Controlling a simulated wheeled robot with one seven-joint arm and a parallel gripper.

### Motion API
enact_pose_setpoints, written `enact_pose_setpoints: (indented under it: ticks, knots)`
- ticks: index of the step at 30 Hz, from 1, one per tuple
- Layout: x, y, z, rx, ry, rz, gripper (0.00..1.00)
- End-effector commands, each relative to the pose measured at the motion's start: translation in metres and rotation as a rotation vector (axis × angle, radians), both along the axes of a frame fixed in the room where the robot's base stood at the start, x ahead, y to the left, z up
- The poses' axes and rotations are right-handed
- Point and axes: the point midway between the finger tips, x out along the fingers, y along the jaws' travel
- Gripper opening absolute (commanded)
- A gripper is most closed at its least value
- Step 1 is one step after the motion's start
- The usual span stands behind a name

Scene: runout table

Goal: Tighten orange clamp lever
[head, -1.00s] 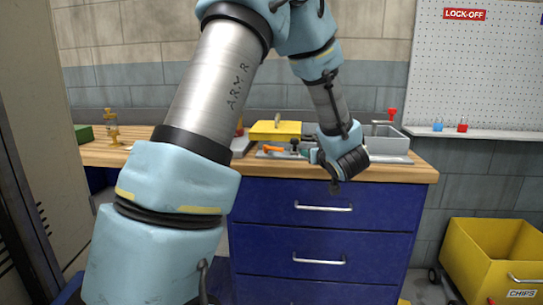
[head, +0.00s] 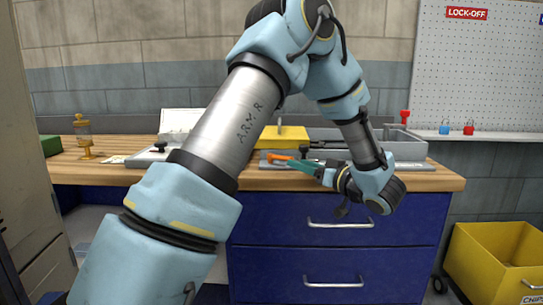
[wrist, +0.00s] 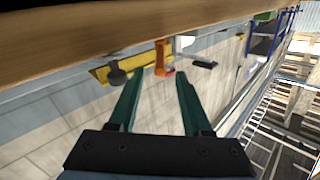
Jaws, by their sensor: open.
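The orange clamp lever (head: 280,157) lies near the front of the bench top, on a flat grey plate. In the wrist view the orange lever (wrist: 162,57) stands just beyond the fingertips, roughly centred between them. My gripper (head: 296,166) has teal fingers and comes at the lever from the right, pointing left. In the wrist view my gripper (wrist: 160,77) is open, with nothing held between its fingers. I cannot tell whether a fingertip touches the lever. The lever's pivot is not clear.
A yellow box-like part (head: 283,136) and a grey tray (head: 402,146) stand behind. A black knob (head: 303,150) is close to the gripper; one shows left of the lever in the wrist view (wrist: 117,74). A red-handled part (head: 404,116) stands at right. The wooden bench's front edge (head: 430,184) is near.

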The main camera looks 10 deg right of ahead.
Motion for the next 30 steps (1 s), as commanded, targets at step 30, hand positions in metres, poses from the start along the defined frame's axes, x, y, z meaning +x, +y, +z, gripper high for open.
enact_pose_setpoints:
  ticks: [30]
  knots:
    - [0.086, 0.053, 0.0, 0.0, 0.0, -0.001, 0.46]
